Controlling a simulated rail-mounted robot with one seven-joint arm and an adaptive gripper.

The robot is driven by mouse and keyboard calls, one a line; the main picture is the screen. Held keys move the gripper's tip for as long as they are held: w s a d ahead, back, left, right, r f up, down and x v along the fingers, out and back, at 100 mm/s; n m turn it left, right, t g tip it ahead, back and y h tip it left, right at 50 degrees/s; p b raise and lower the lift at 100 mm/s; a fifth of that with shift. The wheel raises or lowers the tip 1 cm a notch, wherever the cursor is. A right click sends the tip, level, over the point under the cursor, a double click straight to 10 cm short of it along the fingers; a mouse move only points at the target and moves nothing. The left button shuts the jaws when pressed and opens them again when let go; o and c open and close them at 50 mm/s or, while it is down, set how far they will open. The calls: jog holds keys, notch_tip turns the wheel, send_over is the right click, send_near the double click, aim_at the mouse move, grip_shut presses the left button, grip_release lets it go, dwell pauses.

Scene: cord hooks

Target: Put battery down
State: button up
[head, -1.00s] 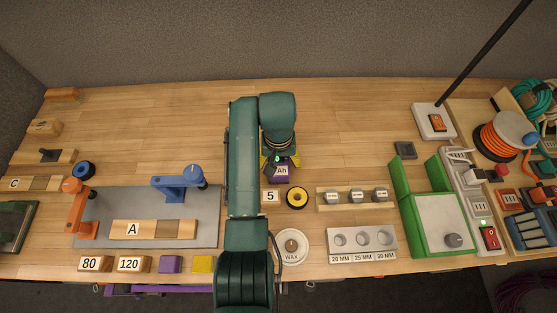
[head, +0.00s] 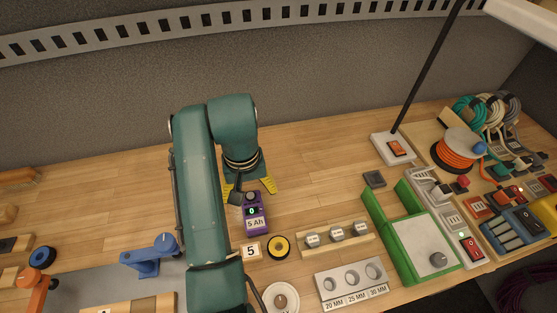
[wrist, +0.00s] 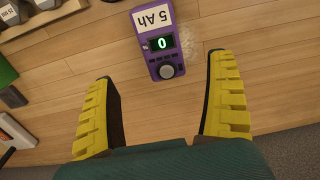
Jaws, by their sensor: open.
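The purple battery (head: 255,218), marked "5 Ah" and with a display reading 0, stands on the wooden bench beside the small "5" tag. In the wrist view the battery (wrist: 152,42) lies ahead of the fingertips, with bench showing between. My gripper (head: 250,187) is open, its yellow fingers spread wide, just behind the battery in the head view. In the wrist view my gripper (wrist: 162,85) has nothing between its fingers. The two are apart.
The "5" tag (head: 251,251) and a yellow-black ring (head: 279,246) are close in front of the battery. A rack with several cylinders (head: 335,238) and a green-framed box (head: 421,240) stand to the right. Bare bench (head: 310,170) lies behind.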

jog(key=w+d+r+m+t+y, duration=0.1)
jog(key=w+d+r+t, duration=0.3)
jog(key=w+r+t, duration=0.25)
jog(key=s+d+r+m+t, duration=0.1)
jog(key=s+d+r+t, duration=0.1)
jog(key=r+t, duration=0.3)
jog(key=s+d+r+t, duration=0.3)
jog(key=d+r+t, duration=0.2)
jog(key=r, duration=0.5)
jog(key=shift+s+d+r+m+t, duration=0.2)
jog(key=shift+r+m+t, duration=0.05)
jog(key=shift+m+t, duration=0.15)
jog(key=shift+o, duration=0.6)
jog(key=s+d+r+t+h, duration=0.1)
jog(key=s+d+r+t, duration=0.2)
jog(key=s+r, duration=0.6)
jog(key=shift+s+m+t+h, duration=0.3)
jog(key=shift+s+t+h, duration=0.1)
jog(key=shift+s+t, duration=0.7)
jog(key=shift+s, duration=0.15)
